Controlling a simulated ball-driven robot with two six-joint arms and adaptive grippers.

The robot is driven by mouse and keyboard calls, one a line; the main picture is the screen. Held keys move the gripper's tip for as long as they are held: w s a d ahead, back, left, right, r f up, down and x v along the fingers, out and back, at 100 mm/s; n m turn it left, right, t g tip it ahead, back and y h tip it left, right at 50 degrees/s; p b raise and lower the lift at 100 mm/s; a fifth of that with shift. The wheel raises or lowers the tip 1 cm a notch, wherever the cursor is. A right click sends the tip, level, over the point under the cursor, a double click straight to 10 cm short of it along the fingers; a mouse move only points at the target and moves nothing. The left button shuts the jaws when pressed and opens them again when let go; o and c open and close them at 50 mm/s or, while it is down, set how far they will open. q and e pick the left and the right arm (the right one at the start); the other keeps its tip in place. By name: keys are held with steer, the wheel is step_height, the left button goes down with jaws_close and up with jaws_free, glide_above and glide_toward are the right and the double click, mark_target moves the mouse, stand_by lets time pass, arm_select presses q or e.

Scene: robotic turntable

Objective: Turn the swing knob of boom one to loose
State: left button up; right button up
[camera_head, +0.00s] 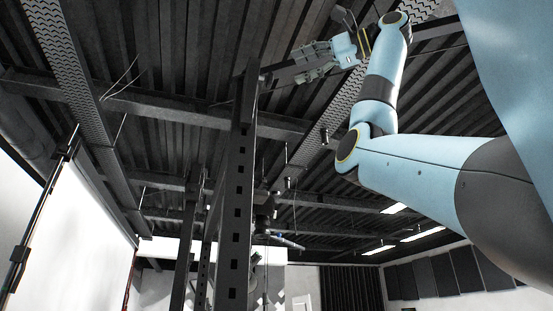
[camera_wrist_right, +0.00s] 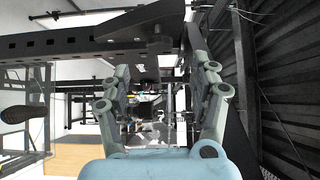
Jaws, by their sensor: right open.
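My right gripper (camera_head: 298,63) is raised high near the top of a dark perforated post (camera_head: 238,190). A dark bar (camera_head: 276,68) runs from the post's top toward its fingers. In the right wrist view the two fingers of the gripper (camera_wrist_right: 165,70) are spread wide, with nothing gripped. A dark perforated beam (camera_wrist_right: 75,43) crosses ahead of them, with a short dark cylindrical part (camera_wrist_right: 158,40) at its right end. I cannot tell whether this part is the swing knob of boom one. No loose marking can be read. My left gripper is out of view.
More dark posts (camera_head: 188,240) stand behind. A dark stand (camera_head: 38,215) is at the left before a white screen (camera_head: 75,255). A dark ribbed surface (camera_wrist_right: 285,90) lies along the right in the wrist view.

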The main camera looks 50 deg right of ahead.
mark_target(265, 79)
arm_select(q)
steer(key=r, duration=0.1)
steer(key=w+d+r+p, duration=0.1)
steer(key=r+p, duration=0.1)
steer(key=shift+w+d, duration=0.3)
arm_select(e)
steer(key=x, duration=0.7)
steer(key=shift+w+f, duration=0.15)
steer(key=shift+w, duration=0.15)
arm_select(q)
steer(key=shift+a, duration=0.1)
arm_select(e)
steer(key=shift+a, duration=0.1)
steer(key=c, duration=0.4)
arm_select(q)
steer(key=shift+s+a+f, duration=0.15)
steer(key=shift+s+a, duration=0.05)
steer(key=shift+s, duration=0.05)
arm_select(e)
steer(key=c, duration=0.7)
